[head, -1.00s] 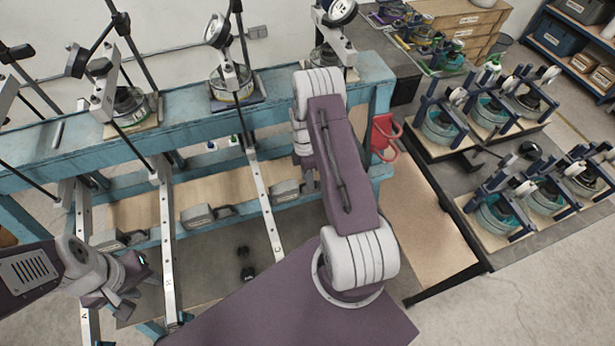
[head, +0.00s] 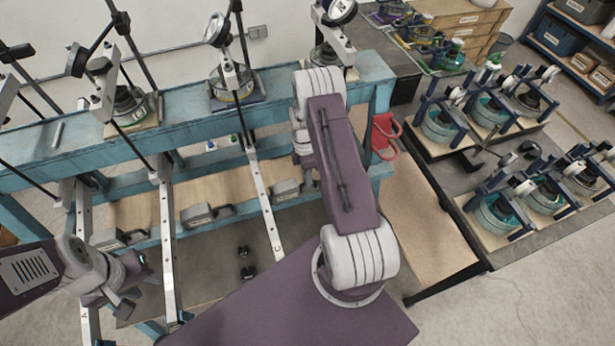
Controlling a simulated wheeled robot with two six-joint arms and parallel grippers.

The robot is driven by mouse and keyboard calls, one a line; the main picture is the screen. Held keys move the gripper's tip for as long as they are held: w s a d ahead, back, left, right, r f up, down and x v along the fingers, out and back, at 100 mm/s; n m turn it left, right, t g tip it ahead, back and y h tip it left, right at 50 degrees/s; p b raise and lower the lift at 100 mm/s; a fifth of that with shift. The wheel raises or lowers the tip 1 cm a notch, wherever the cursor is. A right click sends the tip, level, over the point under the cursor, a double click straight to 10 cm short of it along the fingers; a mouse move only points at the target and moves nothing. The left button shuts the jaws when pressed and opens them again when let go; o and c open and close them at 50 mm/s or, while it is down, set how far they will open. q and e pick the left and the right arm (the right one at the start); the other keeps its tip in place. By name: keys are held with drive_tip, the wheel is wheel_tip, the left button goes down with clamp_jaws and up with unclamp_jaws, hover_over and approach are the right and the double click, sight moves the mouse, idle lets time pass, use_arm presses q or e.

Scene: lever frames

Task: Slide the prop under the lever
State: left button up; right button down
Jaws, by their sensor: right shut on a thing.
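Long pale lever bars hang from the blue frame; the one marked C (head: 262,203) slopes down in the middle. A grey block with a side handle, the prop (head: 285,191), sits on the wooden shelf just right of bar C. My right gripper (head: 309,180) is at its handle end and is shut on it; my forearm hides much of the gripper. Similar grey blocks stand by the other bars, one beside the middle bar (head: 196,217) and one further left (head: 112,241). My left gripper (head: 127,295) is at the lower left near the bars; its finger gap is unclear.
The blue frame (head: 50,145) carries dial gauges and pots along its top. A red hook-like part (head: 384,135) is on its right end. A side table (head: 480,160) with several clamped pots stands at the right.

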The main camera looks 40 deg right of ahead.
sight(278, 186)
drive_tip(key=shift+w+r, duration=0.1)
drive_tip(key=shift+w, duration=0.05)
idle(0.5)
drive_tip(key=w+a, duration=0.1)
drive_tip(key=a, duration=0.2)
drive_tip(key=w+a+b, duration=0.1)
drive_tip(key=a, duration=0.2)
drive_tip(key=w+a, duration=0.1)
drive_tip(key=a, duration=0.3)
drive_tip(key=shift+w+b, duration=0.1)
drive_tip(key=shift+b, duration=0.2)
drive_tip(key=shift+d, duration=0.1)
drive_tip(key=c, duration=1.6)
unclamp_jaws()
drive_tip(key=shift+c, duration=0.2)
drive_tip(key=shift+o, duration=0.8)
drive_tip(key=shift+a, duration=0.25)
